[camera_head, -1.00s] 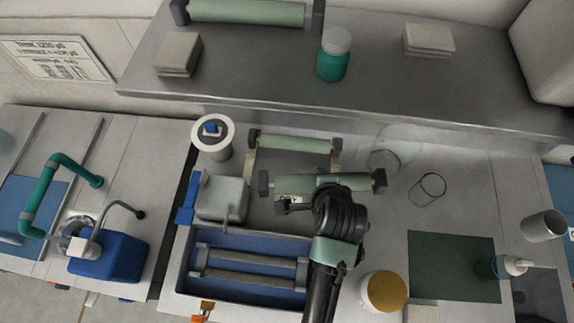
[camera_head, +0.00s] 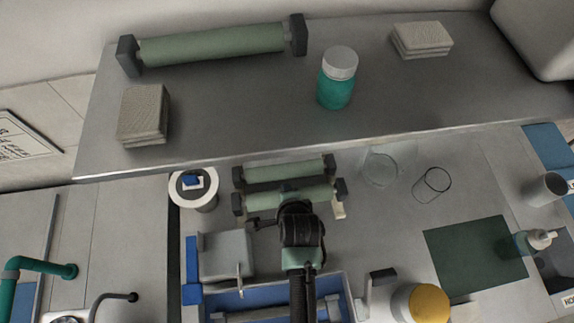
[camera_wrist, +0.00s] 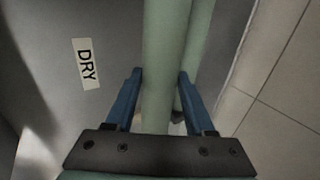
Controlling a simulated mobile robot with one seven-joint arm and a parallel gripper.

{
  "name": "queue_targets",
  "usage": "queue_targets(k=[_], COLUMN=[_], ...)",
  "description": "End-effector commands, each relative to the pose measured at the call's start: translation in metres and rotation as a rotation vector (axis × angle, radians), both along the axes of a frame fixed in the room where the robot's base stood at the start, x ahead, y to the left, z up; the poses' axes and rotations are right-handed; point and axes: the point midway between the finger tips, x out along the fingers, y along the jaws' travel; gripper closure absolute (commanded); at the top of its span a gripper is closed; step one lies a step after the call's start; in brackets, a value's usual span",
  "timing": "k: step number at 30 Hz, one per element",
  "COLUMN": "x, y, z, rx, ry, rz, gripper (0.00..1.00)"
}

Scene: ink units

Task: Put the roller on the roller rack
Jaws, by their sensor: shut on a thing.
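A pale green roller (camera_head: 310,194) with dark end blocks is held crosswise in my gripper (camera_head: 288,200) in the head view. In the wrist view, the blue fingers of my gripper (camera_wrist: 158,78) are closed around the roller (camera_wrist: 163,60). A second green roller (camera_head: 285,172) lies parallel just behind it, and it also shows in the wrist view (camera_wrist: 202,40). A beige piece, apparently part of the roller rack (camera_head: 339,210), shows by the right end of the held roller. The rest of the rack is hidden. I cannot tell whether the held roller touches it.
A raised metal shelf (camera_head: 240,120) overhangs the back, carrying a larger green roller (camera_head: 212,44), a teal jar (camera_head: 337,80) and stacked pads (camera_head: 144,115). A clear glass (camera_head: 432,185) stands right.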

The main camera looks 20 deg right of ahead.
Motion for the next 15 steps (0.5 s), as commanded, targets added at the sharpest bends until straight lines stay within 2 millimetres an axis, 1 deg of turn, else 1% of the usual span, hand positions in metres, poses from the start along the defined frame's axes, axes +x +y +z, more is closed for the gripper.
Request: queue_targets(k=[2,9,12,15], x=[0.001,0.001,0.001,0.001], y=[-0.001,0.0,0.0,-0.001], z=[-0.004,-0.035,-0.041,-0.042], rx=[-0.002,0.0,-0.002,-0.002], ry=[-0.003,-0.002,-0.004,-0.005], rz=[-0.001,0.001,0.001,0.001], gripper=[1.0,1.0,1.0,1.0])
